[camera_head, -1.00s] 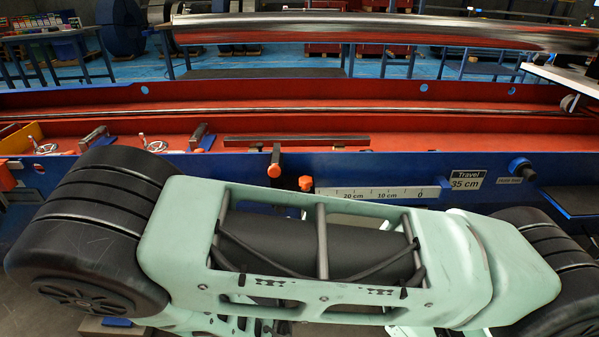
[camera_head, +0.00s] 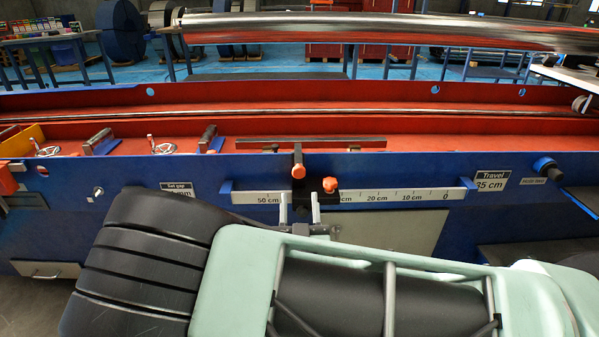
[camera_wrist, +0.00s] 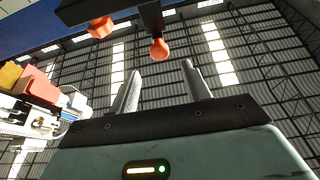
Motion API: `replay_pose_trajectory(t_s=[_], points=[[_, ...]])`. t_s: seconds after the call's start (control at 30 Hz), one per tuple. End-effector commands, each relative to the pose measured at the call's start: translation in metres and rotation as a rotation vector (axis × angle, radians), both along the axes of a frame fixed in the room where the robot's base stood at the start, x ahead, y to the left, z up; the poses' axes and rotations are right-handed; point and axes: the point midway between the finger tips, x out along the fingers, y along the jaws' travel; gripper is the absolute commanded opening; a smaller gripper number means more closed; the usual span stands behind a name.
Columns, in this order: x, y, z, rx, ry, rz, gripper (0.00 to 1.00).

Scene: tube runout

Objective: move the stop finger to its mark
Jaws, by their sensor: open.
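The stop finger (camera_head: 298,157) is a dark upright post with an orange knob at its front. Its dark slider block carries a second orange knob (camera_head: 330,185) and sits on the white scale (camera_head: 400,195), between the 50 cm and 20 cm marks. A Travel sign (camera_head: 491,181) reads 35 cm. My gripper (camera_head: 299,200) is open just below the stop finger, its two pale fingers pointing up, nothing between them. In the wrist view the gripper (camera_wrist: 158,70) is open, and the stop finger's orange knob (camera_wrist: 159,49) shows just beyond and between the fingertips.
The blue front wall (camera_head: 100,180) of the red trough runs across the view. A black knob (camera_head: 549,168) sticks out at right. Clamps (camera_head: 100,141) stand in the trough at left. A long shiny tube (camera_head: 380,30) lies above, behind.

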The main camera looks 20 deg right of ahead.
Motion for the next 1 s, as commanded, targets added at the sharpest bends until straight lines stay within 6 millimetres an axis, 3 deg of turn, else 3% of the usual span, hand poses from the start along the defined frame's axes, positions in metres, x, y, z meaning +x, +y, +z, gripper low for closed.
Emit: replay_pose_trajectory(t_s=[0.2, 0.4, 0.87, 1.0], points=[[0.04, -0.014, 0.017, 0.0, -0.002, -0.003, 0.48], [0.066, -0.022, 0.028, 0.0, -0.001, -0.002, 0.48], [0.077, -0.026, 0.034, -0.001, 0.0, -0.001, 0.48], [0.077, -0.025, 0.034, -0.001, 0.0, -0.001, 0.14]])
